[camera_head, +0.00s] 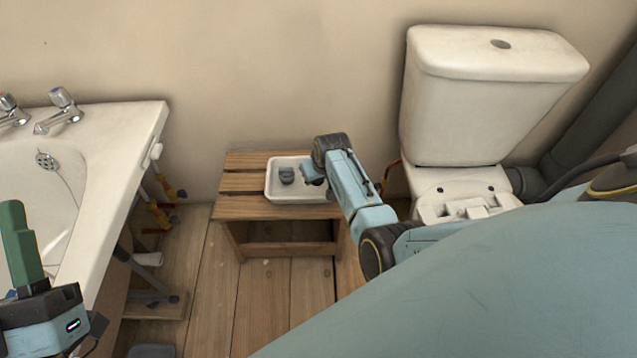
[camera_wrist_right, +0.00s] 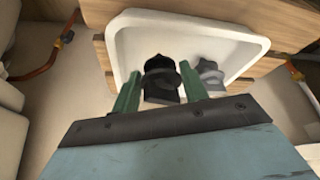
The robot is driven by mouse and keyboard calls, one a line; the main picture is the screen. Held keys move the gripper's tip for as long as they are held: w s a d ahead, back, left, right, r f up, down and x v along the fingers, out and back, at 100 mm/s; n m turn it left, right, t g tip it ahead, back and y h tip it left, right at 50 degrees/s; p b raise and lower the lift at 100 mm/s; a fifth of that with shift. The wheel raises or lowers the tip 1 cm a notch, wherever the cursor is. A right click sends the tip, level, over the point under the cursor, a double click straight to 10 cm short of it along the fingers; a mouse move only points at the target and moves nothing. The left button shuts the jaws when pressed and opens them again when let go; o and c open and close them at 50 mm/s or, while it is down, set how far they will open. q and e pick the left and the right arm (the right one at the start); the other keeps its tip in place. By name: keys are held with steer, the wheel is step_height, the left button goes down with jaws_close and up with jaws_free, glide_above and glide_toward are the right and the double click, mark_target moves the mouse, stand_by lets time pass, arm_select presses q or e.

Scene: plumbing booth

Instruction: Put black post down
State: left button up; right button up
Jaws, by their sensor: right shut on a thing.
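The black post (camera_wrist_right: 161,82) is between the green fingers of my right gripper (camera_wrist_right: 159,80) in the right wrist view, over the white tray (camera_wrist_right: 128,38). Whether its foot touches the tray floor I cannot tell. A grey post (camera_wrist_right: 211,73) is in the tray close beside it. In the head view the tray (camera_head: 283,197) sits on a wooden stool, with the grey post (camera_head: 287,175) in it. My right gripper (camera_head: 313,181) reaches into the tray's right side, and its arm hides much of the grip. My left gripper (camera_head: 22,243) is at the left edge; its finger gap is not visible.
The slatted wooden stool (camera_head: 238,207) stands against the wall. A white sink (camera_head: 128,145) with taps is at the left. A toilet (camera_head: 485,100) stands at the right, close to my right arm. Bare floorboards (camera_head: 260,300) lie in front of the stool.

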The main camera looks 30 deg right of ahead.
steer(key=shift+f+b, duration=0.4)
steer(key=shift+f, duration=0.5)
arm_select(q)
steer(key=shift+s+a+r+t+h, duration=0.15)
steer(key=shift+s+r+t, duration=0.1)
steer(key=shift+s+t, duration=0.25)
steer(key=shift+s+a+r+t+h, duration=0.1)
steer(key=shift+s+r+t+h, duration=0.15)
steer(key=shift+t, duration=0.35)
arm_select(e)
steer(key=shift+f, duration=0.1)
steer(key=shift+f, duration=0.3)
steer(key=o, duration=1)
steer(key=shift+c, duration=0.2)
arm_select(q)
steer(key=shift+s, duration=0.15)
arm_select(e)
steer(key=shift+r, duration=0.15)
